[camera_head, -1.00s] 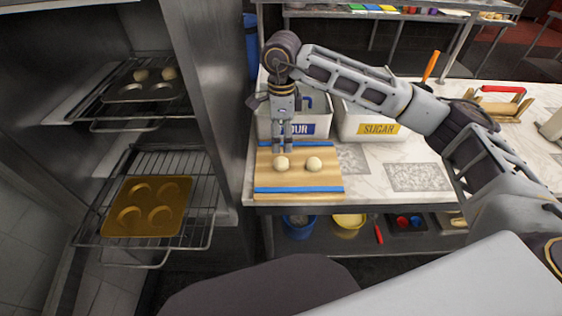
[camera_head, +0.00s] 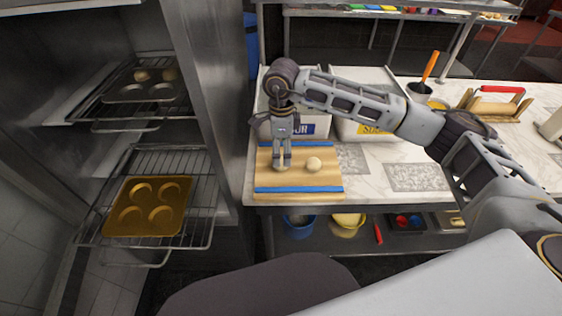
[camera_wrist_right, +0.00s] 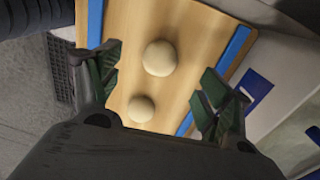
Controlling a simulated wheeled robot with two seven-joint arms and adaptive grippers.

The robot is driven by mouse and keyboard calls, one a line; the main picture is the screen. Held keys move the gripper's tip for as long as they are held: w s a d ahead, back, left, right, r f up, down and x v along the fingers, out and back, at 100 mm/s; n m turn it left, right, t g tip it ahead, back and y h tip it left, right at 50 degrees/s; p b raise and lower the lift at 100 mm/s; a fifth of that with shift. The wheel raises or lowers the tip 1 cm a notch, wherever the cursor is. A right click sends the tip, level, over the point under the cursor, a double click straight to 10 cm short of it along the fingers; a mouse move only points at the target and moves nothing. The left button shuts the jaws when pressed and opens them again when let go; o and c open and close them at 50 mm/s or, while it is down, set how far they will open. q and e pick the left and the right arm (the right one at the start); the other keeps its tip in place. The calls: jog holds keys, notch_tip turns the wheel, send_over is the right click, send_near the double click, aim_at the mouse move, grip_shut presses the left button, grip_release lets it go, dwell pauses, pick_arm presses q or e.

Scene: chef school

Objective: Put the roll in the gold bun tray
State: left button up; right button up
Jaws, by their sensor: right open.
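Two pale round rolls lie side by side on a wooden board with blue end strips (camera_head: 325,180). My right gripper (camera_head: 281,163) is open and lowered around the left roll (camera_head: 281,169), mostly covering it in the head view. The right roll (camera_head: 314,164) lies free beside it. The gold bun tray (camera_head: 150,204), with several round empty cups, sits on the lower rack at left. My left gripper is out of view.
A dark bun tray (camera_head: 130,96) on the upper rack (camera_head: 85,108) holds two rolls. A metal cabinet wall (camera_head: 208,90) separates the racks from the counter. White flour (camera_head: 310,130) and sugar (camera_head: 370,128) bins stand behind the board.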

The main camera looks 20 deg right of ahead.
aim_at(281, 157)
jog(key=shift+f+p, duration=0.3)
jog(key=shift+f, duration=1.65)
jog(key=shift+a, duration=0.1)
jog(key=shift+c, duration=0.3)
jog(key=c, duration=1)
